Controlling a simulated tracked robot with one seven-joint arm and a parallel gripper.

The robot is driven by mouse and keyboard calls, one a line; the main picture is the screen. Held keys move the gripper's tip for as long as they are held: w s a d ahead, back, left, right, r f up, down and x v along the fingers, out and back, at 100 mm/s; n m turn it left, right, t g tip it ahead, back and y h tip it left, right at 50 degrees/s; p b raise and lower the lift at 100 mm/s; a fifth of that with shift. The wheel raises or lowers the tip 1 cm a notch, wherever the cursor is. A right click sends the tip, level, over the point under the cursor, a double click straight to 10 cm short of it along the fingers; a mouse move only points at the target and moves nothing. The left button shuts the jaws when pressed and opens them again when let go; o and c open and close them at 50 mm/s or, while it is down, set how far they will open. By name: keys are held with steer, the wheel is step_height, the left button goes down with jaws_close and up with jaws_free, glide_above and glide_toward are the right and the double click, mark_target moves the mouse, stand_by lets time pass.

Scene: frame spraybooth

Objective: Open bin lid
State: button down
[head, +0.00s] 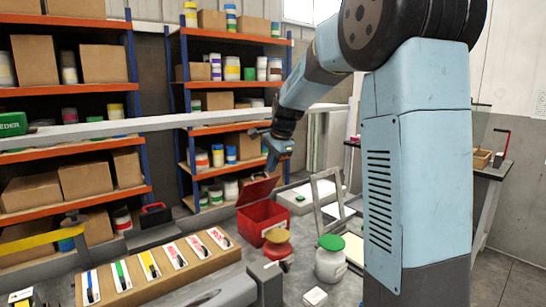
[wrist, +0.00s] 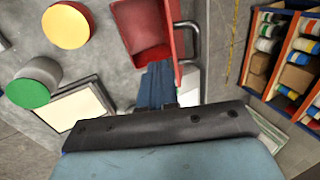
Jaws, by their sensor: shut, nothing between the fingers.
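The red bin (head: 263,222) stands on the grey surface in the middle of the head view. Its lid (head: 257,191) is raised and tilted up at the back, leaving the top open. In the wrist view the bin (wrist: 140,22) shows its inside, with the lid (wrist: 178,42) seen nearly edge-on at right. A grey bar handle (wrist: 196,40) is on the lid's outer side. My gripper (head: 270,168) is shut and empty above the lid. In the wrist view its fingers (wrist: 157,70) overlap the bin's near edge; whether they touch the lid is unclear.
A board with coloured strips (head: 155,268) lies at front left. Loaded shelves (head: 70,120) fill the back. A grey frame (head: 327,197) stands behind the jar.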

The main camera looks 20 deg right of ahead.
mark_target(260, 185)
steer(key=w+f, duration=0.1)
steer(key=w+a+f, duration=0.1)
steer(key=w, duration=0.1)
steer(key=w+f, duration=0.1)
steer(key=f, duration=0.1)
steer(key=shift+w+a, duration=0.25)
steer(key=shift+a, duration=0.1)
steer(key=shift+w+a, duration=0.2)
steer(key=shift+w, duration=0.1)
steer(key=shift+f, duration=0.1)
